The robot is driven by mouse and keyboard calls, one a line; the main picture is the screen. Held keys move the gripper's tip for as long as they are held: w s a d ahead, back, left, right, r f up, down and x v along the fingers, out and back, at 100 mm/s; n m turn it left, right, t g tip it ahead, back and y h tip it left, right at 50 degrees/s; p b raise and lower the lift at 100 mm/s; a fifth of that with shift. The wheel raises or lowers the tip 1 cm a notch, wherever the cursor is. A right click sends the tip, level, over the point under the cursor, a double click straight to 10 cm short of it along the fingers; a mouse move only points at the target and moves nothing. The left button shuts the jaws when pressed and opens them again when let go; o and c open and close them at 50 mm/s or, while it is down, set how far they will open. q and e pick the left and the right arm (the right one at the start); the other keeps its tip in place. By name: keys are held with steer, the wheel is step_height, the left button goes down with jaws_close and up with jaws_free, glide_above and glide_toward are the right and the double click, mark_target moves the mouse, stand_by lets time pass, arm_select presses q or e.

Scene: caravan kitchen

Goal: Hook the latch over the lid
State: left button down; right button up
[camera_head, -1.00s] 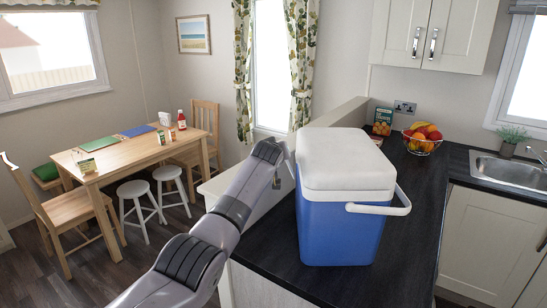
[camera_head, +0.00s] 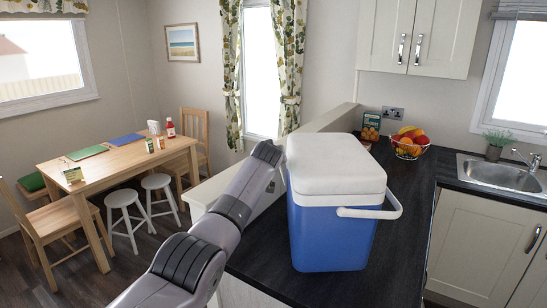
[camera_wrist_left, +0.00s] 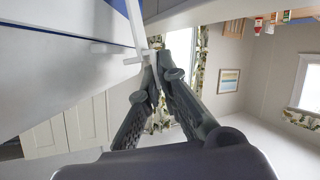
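The cool box has a blue body (camera_head: 328,232) and a white lid (camera_head: 335,160), which lies closed on top. It stands on the dark worktop, with a white carrying handle (camera_head: 397,206) at its right side. My left arm reaches to the box's far left side, where the box and arm hide the gripper in the head view. In the left wrist view, the white latch (camera_wrist_left: 137,25) hangs beside the blue body. My left gripper's fingertips (camera_wrist_left: 157,73) come together on the latch's end and appear shut on it. My right gripper is not in view.
The dark worktop (camera_head: 405,245) is clear right of the box. A fruit bowl (camera_head: 409,146), a small carton (camera_head: 371,127) and a sink (camera_head: 495,172) lie further back. A low partition (camera_head: 325,122) runs behind the box. A dining table (camera_head: 115,165) with chairs and stools stands left.

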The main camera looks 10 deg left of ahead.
arm_select(q)
steer(key=shift+r, duration=0.5)
steer(key=c, duration=2.3)
jaws_free()
steer(key=o, duration=0.4)
steer(key=shift+s+d+f, duration=0.1)
steer(key=shift+o, duration=0.4)
steer(key=shift+f, duration=0.15)
steer(key=shift+s+d+r+p, duration=0.1)
steer(key=shift+s+r+p, duration=0.25)
steer(key=shift+p, duration=0.15)
steer(key=d+p+v, duration=0.1)
steer(key=p+v, duration=0.9)
steer(key=v, duration=0.9)
steer(key=shift+f+p, duration=0.2)
steer(key=shift+p, duration=0.15)
